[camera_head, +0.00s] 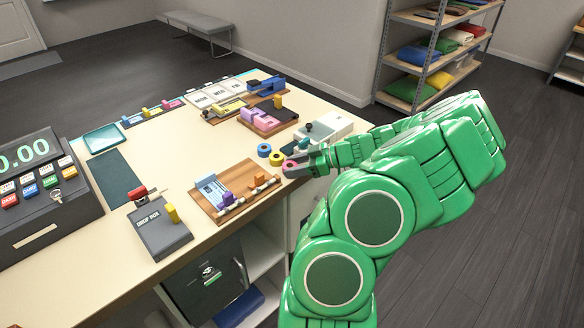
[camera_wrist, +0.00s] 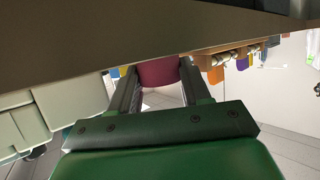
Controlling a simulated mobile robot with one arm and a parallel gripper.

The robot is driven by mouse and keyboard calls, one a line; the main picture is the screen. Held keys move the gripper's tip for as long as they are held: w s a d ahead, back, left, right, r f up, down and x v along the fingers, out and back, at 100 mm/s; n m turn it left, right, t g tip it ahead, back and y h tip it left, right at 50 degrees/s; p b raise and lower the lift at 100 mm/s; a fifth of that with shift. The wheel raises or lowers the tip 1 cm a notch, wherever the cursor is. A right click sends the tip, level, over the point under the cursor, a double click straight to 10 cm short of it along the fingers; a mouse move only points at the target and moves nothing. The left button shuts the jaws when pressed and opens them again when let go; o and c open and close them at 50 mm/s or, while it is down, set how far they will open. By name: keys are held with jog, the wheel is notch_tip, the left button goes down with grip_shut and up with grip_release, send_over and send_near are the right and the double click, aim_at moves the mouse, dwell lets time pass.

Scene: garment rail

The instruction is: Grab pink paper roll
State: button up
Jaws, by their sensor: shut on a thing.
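The pink paper roll (camera_head: 289,165) is at the near right edge of the counter, partly hidden by my gripper (camera_head: 296,168). In the wrist view my gripper (camera_wrist: 160,88) has its two fingers on either side of the pink roll (camera_wrist: 158,73), shut on it. The roll appears low, at about counter height; I cannot tell whether it touches the top. A yellow roll (camera_head: 276,158) and a blue roll (camera_head: 264,150) stand in a line just behind it.
A wooden board (camera_head: 237,207) with small parts lies left of my gripper. A white device (camera_head: 325,127) is behind it. A drop box (camera_head: 160,230) and a cash register (camera_head: 42,185) stand further left. The counter's middle (camera_head: 180,150) is clear.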

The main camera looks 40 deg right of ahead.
aim_at(294, 166)
jog(key=shift+r, duration=0.1)
jog(key=shift+r, duration=0.25)
notch_tip(294, 166, up, 3)
jog(key=shift+f, duration=0.15)
jog(key=s+a+r, duration=0.8)
jog(key=s+r, duration=0.1)
jog(key=s, duration=0.2)
jog(key=shift+a+r, duration=0.2)
jog(key=shift+r, duration=0.1)
